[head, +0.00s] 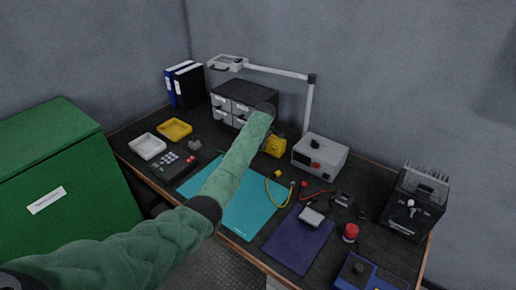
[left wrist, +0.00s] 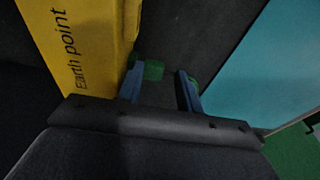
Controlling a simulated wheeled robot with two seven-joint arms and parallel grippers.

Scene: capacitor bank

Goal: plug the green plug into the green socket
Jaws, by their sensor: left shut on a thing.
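My left arm reaches across the bench in the head view, and its dark end hides the fingers. In the left wrist view, my left gripper (left wrist: 160,82) has two blue-grey fingers with a gap between them. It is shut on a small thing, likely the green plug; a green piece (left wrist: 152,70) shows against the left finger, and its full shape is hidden. A yellow box (left wrist: 82,40) marked "Earth point" stands close beside the left finger; it also shows in the head view (head: 274,146). I cannot make out the green socket clearly. My right gripper is not in view.
A teal mat (head: 245,208) lies on the dark bench, with a yellow cable (head: 272,195) on its right. Behind are a drawer unit (head: 245,98), a lamp post (head: 308,105) and a grey instrument (head: 320,156). A blue mat (head: 296,245) and red button (head: 350,232) are at right.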

